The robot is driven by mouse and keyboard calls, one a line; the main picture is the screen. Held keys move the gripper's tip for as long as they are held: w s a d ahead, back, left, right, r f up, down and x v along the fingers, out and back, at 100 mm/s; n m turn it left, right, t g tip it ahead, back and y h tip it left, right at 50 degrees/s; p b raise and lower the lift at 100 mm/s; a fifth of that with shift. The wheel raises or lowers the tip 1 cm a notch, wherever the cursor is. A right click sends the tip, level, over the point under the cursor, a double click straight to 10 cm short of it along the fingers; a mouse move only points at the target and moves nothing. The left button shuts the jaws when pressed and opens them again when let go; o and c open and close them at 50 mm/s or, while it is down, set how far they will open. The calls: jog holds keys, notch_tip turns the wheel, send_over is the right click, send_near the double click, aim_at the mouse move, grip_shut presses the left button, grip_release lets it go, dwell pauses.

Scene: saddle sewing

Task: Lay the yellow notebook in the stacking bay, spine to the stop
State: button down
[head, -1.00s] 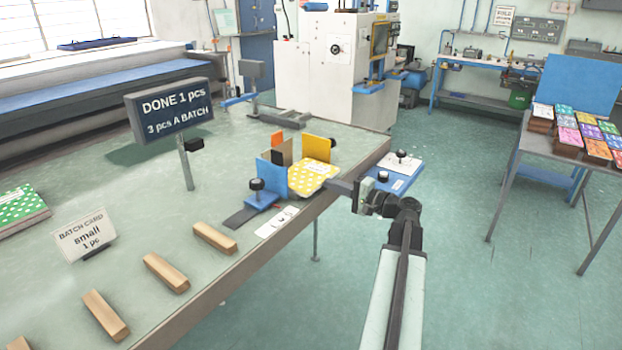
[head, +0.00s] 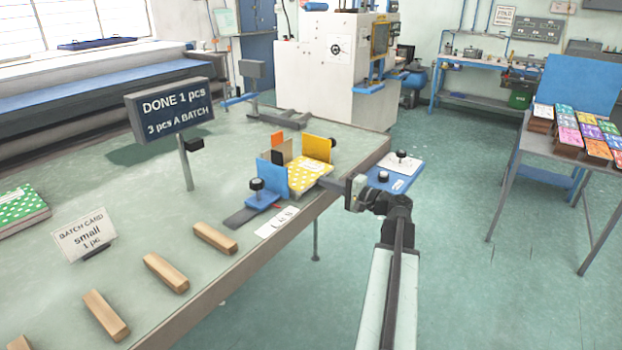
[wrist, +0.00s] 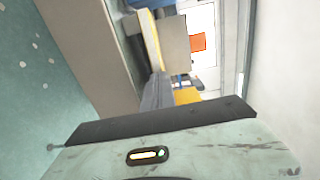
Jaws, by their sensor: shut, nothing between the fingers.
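The yellow notebook (head: 308,177), with white dots and a pale label, lies flat between an upright blue plate (head: 272,178) and an upright yellow plate (head: 317,148) of the stacking bay on the bench. A tan block (head: 283,151) with a black piece and an orange piece (head: 277,138) stands at the bay's back. My gripper (head: 324,182) is shut and empty, its tip at the notebook's near right edge; whether they touch I cannot tell. In the wrist view the grey fingers (wrist: 157,92) point toward the bay. The spine side is not clear.
The bench edge (head: 265,258) runs below my gripper. A blue fixture (head: 392,178) with black knobs is just right of it. Wooden blocks (head: 165,272), a batch card (head: 85,235) and a sign (head: 169,107) reading DONE 1 pcs stand left. A green notebook (head: 22,208) lies far left.

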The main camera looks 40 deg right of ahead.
jog(key=shift+w, duration=0.25)
jog(key=shift+s, duration=0.1)
jog(key=v, duration=0.5)
jog(key=shift+s+d, duration=0.1)
jog(key=shift+s, duration=0.3)
